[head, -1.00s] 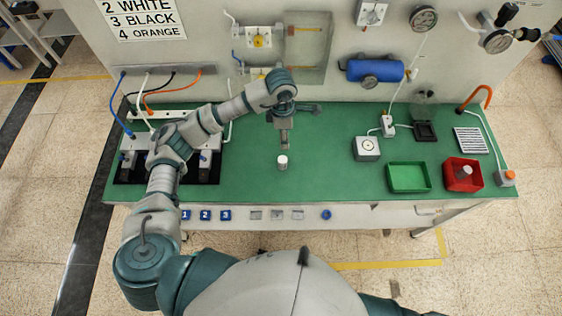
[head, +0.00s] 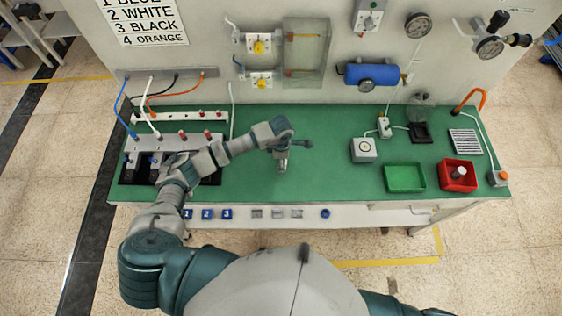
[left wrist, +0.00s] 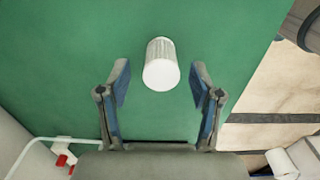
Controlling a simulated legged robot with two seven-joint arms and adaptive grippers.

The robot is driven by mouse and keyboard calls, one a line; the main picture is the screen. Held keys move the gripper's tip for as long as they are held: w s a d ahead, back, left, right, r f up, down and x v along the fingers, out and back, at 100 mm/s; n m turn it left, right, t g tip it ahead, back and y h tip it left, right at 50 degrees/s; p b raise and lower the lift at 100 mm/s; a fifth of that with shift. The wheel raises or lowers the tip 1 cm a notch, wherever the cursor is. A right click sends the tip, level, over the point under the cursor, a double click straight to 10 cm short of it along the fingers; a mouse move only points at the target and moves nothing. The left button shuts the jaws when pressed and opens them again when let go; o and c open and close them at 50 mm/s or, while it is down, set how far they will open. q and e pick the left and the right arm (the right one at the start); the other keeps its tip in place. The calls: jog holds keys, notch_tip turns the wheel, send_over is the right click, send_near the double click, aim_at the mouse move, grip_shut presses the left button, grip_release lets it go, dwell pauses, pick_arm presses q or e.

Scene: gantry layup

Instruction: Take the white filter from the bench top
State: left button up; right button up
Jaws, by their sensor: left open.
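The white filter is a small white cylinder (left wrist: 161,66) with a ribbed side, standing on the green bench top (head: 330,175). In the left wrist view it sits between the tips of my open left gripper (left wrist: 161,80), with a gap on each side, and neither finger appears to touch it. My right gripper is out of view.
A green tray (head: 404,190) and a red bin (head: 472,186) holding a white cylinder (head: 460,171) stand on the right. A rack with cables (head: 175,74) is at the left.

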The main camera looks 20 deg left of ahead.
pick_arm(q)
jog(key=shift+f, duration=0.6)
jog(key=shift+w+d+f, duration=0.1)
jog(key=shift+d+f, duration=0.15)
jog(key=shift+f, duration=0.05)
jog(key=shift+d, duration=0.1)
jog(key=c, duration=1)
jog(key=shift+c, duration=0.6)
jog(key=shift+a+r, duration=0.1)
jog(key=shift+a, duration=0.1)
